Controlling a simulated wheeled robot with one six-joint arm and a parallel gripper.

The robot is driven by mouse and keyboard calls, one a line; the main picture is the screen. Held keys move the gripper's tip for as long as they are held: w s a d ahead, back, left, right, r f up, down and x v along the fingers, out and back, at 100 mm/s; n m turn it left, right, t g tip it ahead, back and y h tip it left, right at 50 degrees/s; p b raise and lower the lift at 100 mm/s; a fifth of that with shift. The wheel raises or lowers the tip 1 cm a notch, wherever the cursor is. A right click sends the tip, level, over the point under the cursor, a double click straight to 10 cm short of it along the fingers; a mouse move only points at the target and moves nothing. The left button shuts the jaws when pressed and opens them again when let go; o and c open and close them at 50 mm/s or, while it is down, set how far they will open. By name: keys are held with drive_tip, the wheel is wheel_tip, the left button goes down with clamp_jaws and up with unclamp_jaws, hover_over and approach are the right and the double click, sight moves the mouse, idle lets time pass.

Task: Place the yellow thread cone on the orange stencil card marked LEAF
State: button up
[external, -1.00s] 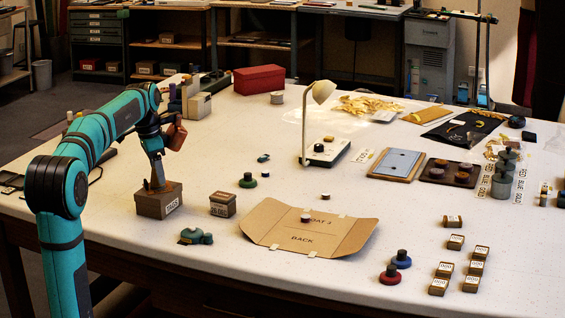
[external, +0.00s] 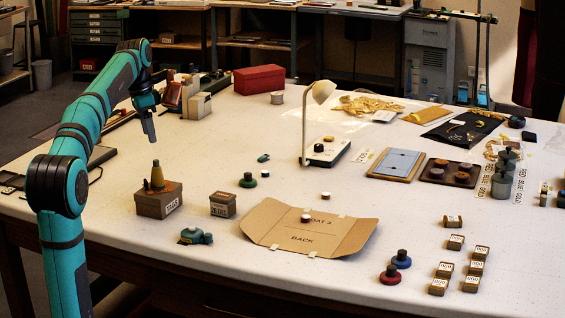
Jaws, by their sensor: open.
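An orange-brown flat patch (external: 174,187) shows around the cone's base on the box top. It may be the orange stencil card; no LEAF mark can be read. My gripper (external: 150,138) is open and empty, above and apart from the cone, with its fingers pointing down.
A smaller labelled box (external: 222,205) and a teal tape dispenser (external: 195,236) stand near the brown box. An unfolded cardboard sheet (external: 309,228) lies at the front middle. A white lamp (external: 319,95) stands behind it. Pale blocks (external: 198,105) stand behind my gripper.

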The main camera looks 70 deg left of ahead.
drive_tip(key=w+d+t+y, duration=0.25)
drive_tip(key=w+d, duration=0.25)
drive_tip(key=d, duration=0.9)
drive_tip(key=w+d+t+y, duration=0.2)
drive_tip(key=w+d+t, duration=0.15)
drive_tip(key=d, duration=0.95)
drive_tip(key=s+d+f+t+h, duration=0.1)
drive_tip(key=s+d+t, duration=0.2)
drive_tip(key=d, duration=0.5)
drive_tip(key=s+d+f+t+h, duration=0.1)
drive_tip(key=s+d+t+h, duration=0.1)
drive_tip(key=d, duration=0.6)
drive_tip(key=s+d+f+t+h, duration=0.1)
drive_tip(key=s+d+t, duration=0.3)
drive_tip(key=d, duration=0.4)
drive_tip(key=shift+d+f+t, duration=0.2)
drive_tip(key=shift+f+t, duration=0.1)
drive_tip(key=shift+f, duration=0.25)
